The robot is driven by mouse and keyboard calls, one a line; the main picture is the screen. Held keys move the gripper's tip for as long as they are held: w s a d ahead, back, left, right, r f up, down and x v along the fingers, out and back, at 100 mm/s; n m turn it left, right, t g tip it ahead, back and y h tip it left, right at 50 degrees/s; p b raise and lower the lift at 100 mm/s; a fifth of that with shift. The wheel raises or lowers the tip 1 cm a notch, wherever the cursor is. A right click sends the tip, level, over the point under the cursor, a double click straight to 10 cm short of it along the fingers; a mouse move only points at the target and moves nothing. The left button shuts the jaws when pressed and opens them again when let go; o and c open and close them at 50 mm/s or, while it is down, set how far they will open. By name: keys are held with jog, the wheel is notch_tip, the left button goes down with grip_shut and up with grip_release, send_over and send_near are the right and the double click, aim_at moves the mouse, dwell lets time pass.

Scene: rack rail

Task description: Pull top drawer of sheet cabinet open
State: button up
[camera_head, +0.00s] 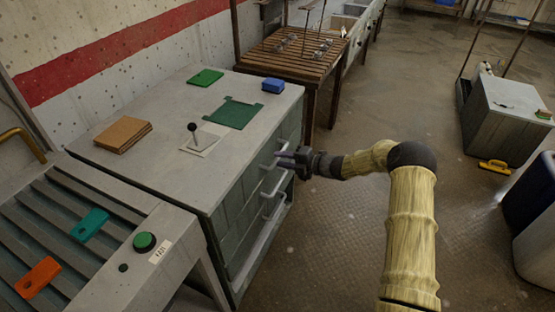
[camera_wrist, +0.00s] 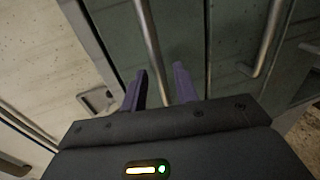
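The sheet cabinet (camera_head: 170,95) has a pale grey top and green-grey drawer fronts facing right, with several bar handles. My gripper (camera_head: 281,158) is beside the upper part of these fronts, with its fingers pointing at them. In the wrist view its two purple fingers (camera_wrist: 160,72) are spread apart. The uppermost drawer's metal bar handle (camera_wrist: 148,38) runs into the gap between them. I cannot tell whether either finger touches the bar. Another drawer handle (camera_wrist: 269,40) lies farther right. No open gap shows at the top drawer.
On the cabinet top are a brown stack (camera_head: 123,133), a lever (camera_head: 193,131), a green sheet (camera_head: 233,113) and a blue box (camera_head: 273,85). A roller conveyor (camera_head: 60,215) adjoins at lower left, a slatted table (camera_head: 290,58) behind. Floor right of the cabinet is clear around my arm.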

jog(key=shift+x, duration=1.15)
jog(key=shift+c, duration=0.2)
grip_shut()
jog(key=shift+s+d, duration=0.1)
jog(key=shift+s, duration=0.05)
